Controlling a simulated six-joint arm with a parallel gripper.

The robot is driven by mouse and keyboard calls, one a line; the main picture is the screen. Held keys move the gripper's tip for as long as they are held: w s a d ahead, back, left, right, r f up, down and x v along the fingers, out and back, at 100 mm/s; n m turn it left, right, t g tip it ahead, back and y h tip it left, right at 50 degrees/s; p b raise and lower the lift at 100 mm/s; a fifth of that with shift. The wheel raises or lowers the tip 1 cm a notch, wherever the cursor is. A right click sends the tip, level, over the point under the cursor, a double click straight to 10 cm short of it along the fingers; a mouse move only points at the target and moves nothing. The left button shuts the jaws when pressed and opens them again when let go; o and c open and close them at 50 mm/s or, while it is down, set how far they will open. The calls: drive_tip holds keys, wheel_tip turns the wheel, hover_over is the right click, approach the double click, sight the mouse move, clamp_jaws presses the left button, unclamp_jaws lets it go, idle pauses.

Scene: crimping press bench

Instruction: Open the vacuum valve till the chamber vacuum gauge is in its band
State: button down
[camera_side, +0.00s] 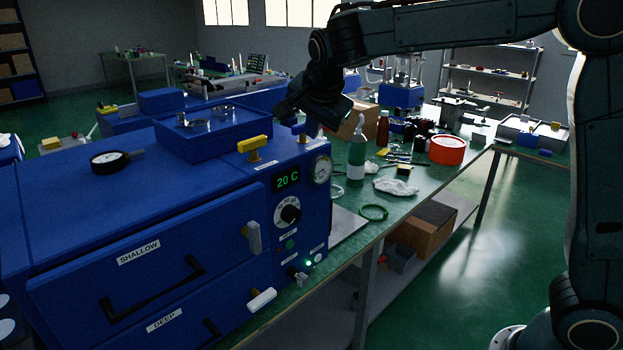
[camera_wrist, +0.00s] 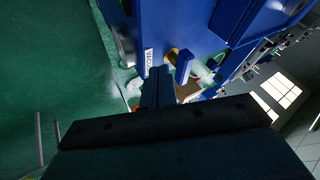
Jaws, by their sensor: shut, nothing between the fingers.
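The blue vacuum valve handle (camera_side: 300,130) stands on the top right corner of the blue oven. In the wrist view the blue handle (camera_wrist: 184,67) shows with a brass-coloured part beside it and a white label nearby, too small to read surely. A round white gauge (camera_side: 321,169) sits on the oven's front, above the dial; its needle and band are too small to read. My gripper (camera_side: 285,112) is shut and empty, just above and beside the blue handle. In the wrist view my fingertips (camera_wrist: 158,72) lie left of the handle, seemingly apart from it.
A yellow-handled valve (camera_side: 255,146) stands left of the blue one. A spray bottle (camera_side: 356,155) and a red tub (camera_side: 447,150) stand on the bench to the right.

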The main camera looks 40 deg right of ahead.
drive_tip(key=s+a+f+v, duration=0.1)
drive_tip(key=v, duration=1)
drive_tip(key=c, duration=1.6)
unclamp_jaws()
drive_tip(key=shift+r, duration=0.1)
drive_tip(key=o, duration=0.7)
drive_tip(key=shift+w+a+n+y, duration=0.1)
drive_tip(key=shift+w+n+y, duration=0.2)
drive_tip(key=shift+w+n, duration=0.1)
drive_tip(key=o, duration=0.4)
drive_tip(key=w+n, duration=0.1)
drive_tip(key=w+r+n+y, duration=0.1)
drive_tip(key=n, duration=0.1)
drive_tip(key=w+n+y, duration=0.1)
drive_tip(key=w, duration=0.1)
drive_tip(key=shift+w+a+r, duration=0.1)
drive_tip(key=shift+a+r, duration=0.15)
drive_tip(key=shift+a, duration=0.1)
drive_tip(key=shift+w+d+r+n+g+y, duration=0.1)
drive_tip(key=shift+d+r+n+g+y, duration=0.35)
drive_tip(key=shift+d+n, duration=1.25)
drive_tip(key=shift+w+d+r+n+g+y, duration=0.15)
drive_tip(key=shift+d+r+n, duration=0.75)
drive_tip(key=shift+n, duration=1.4)
drive_tip(key=shift+w+d+r+n+g+y, duration=0.1)
drive_tip(key=shift+d+r+n+g+y, duration=0.3)
drive_tip(key=shift+d+n, duration=1.35)
drive_tip(key=shift+w+a+f+n, duration=0.15)
drive_tip(key=shift+a+n, duration=0.1)
drive_tip(key=shift+a, duration=0.1)
